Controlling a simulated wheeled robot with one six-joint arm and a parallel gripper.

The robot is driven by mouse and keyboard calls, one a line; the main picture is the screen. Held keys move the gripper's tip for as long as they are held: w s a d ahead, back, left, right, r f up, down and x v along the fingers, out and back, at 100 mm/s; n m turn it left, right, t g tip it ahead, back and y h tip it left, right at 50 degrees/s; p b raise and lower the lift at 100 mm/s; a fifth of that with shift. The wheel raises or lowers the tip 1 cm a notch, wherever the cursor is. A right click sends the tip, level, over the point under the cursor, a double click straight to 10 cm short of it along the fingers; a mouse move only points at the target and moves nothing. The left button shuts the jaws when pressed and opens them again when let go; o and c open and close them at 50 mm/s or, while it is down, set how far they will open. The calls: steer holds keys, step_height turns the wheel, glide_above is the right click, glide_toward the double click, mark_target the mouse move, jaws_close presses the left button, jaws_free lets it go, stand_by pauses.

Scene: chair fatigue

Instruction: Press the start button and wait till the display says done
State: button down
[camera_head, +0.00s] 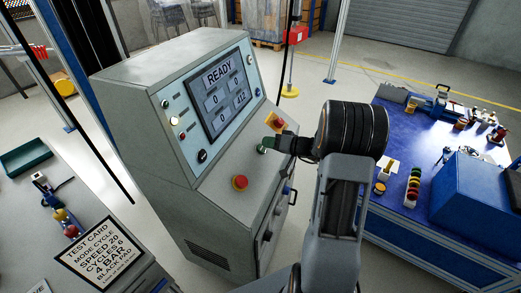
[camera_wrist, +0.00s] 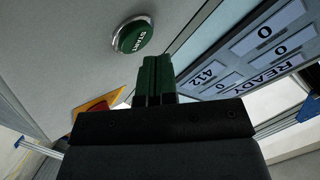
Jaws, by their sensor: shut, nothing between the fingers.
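The grey control cabinet (camera_head: 140,95) carries a display (camera_head: 221,92) that reads READY, with 0, 0, 0 and 412 below. The display (camera_wrist: 265,50) shows at the right of the wrist view. The green START button (camera_wrist: 134,36) is clear in the wrist view; in the head view the button (camera_head: 262,149) is partly covered by the gripper. My gripper (camera_head: 270,145) is shut and empty, its green fingertips (camera_wrist: 156,62) together near the button. The wrist view shows the fingertips beside the button's edge; I cannot tell whether they touch.
A red-and-yellow switch (camera_head: 278,123) lies just beyond the fingertips. A blue bench (camera_head: 405,115) with parts stands right. A test card (camera_head: 100,249) lies on the left table.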

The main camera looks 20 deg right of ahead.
steer(key=shift+w+a+f+b, duration=0.2)
steer(key=shift+f+b, duration=0.15)
steer(key=shift+b, duration=0.4)
steer(key=shift+w+a+f+b, duration=0.15)
steer(key=shift+f+b, duration=0.15)
steer(key=shift+b, duration=0.4)
stand_by(0.6)
steer(key=shift+s+d+r, duration=0.1)
steer(key=shift+d+r, duration=0.05)
steer(key=shift+r, duration=0.05)
stand_by(0.3)
steer(key=shift+s+d+r, duration=0.2)
steer(key=shift+d+r, duration=0.05)
steer(key=shift+r, duration=0.25)
steer(key=r, duration=0.1)
steer(key=s+d+r, duration=0.2)
steer(key=r, duration=0.1)
steer(key=shift+r, duration=0.1)
stand_by(0.5)
stand_by(0.7)
